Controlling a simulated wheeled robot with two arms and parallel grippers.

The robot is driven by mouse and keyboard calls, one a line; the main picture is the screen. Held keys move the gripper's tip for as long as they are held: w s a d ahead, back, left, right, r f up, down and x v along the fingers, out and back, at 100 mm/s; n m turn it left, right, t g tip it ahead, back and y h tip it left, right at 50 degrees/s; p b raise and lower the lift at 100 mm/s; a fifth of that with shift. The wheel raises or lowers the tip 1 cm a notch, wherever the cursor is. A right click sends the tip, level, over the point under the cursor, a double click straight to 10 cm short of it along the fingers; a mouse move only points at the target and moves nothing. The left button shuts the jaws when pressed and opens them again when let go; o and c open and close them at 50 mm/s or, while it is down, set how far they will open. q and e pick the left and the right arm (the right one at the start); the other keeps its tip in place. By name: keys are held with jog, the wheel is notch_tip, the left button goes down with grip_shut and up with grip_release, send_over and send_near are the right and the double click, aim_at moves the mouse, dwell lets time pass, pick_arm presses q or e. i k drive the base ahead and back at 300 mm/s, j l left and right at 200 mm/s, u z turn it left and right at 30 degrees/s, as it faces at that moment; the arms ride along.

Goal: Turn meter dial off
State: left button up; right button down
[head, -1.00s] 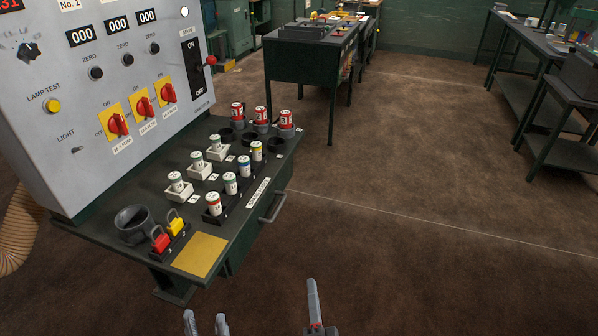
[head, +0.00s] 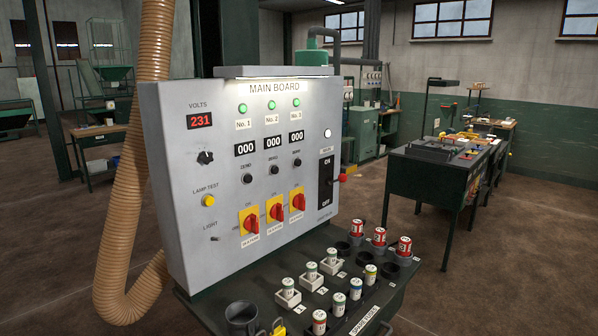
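The main board (head: 160,170) is a grey upright panel on the dark bench. A black rotary dial (head: 205,157) sits at its left, below the red voltmeter display (head: 200,120), which reads 231 under the word VOLTS. The small marks around the dial are too small to read, and I cannot tell which position it points to. Neither of my grippers is in the head view.
The board also has a yellow lamp test button (head: 208,200), red rotary switches on yellow plates (head: 276,211) and a black main switch (head: 326,181). Several fuses (head: 339,304) stand on the bench. A tan hose (head: 128,200) hangs at the board's left.

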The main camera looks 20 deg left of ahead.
aim_at(207, 158)
jog(key=u, duration=1.25)
